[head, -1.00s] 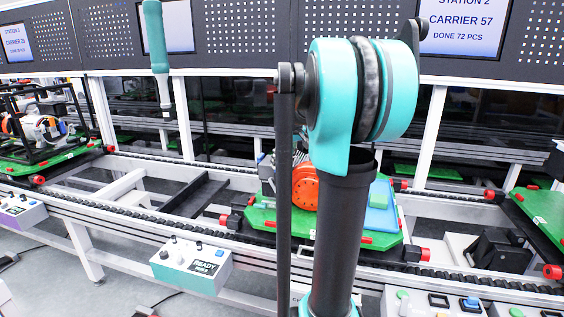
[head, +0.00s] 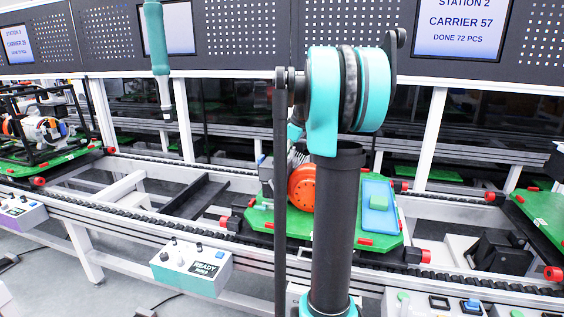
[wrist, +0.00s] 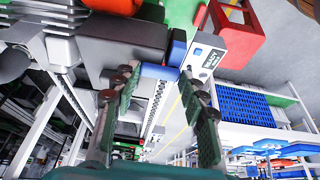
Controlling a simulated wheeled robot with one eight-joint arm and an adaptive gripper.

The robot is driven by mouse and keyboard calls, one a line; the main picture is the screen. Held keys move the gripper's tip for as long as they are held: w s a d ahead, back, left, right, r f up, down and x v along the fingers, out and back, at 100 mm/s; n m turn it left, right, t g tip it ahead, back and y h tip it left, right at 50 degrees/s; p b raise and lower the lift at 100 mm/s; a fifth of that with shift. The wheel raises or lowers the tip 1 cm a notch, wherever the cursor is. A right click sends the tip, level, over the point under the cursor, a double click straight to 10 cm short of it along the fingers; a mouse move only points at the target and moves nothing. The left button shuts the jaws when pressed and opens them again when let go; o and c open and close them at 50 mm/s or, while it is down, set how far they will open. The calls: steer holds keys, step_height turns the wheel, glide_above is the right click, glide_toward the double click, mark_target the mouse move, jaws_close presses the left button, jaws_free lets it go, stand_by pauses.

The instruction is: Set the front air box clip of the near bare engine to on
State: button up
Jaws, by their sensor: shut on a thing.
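The near bare engine, with an orange round part (head: 302,187), sits on a green carrier (head: 262,222) in the head view, partly hidden behind my arm. In the wrist view a dark grey box (wrist: 125,38), which looks like the air box, stands at the top, with a blue clip (wrist: 160,72) at its lower right edge. A second blue piece (wrist: 177,50) stands beside it. My gripper (wrist: 158,76) has its two ridged fingers on either side of the blue clip and is shut on it. The clip's exact setting cannot be told. My gripper is hidden in the head view.
A hanging teal tool (head: 158,50) is at upper left. A control box (head: 190,268) stands at the conveyor's front. A red frame (wrist: 235,40) is right of the fingers.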

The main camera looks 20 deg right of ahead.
stand_by(0.5)
steer(key=o, duration=1.2)
steer(key=shift+c, duration=0.2)
steer(key=v, duration=1.2)
steer(key=shift+w+d, duration=0.1)
steer(key=shift+w, duration=0.05)
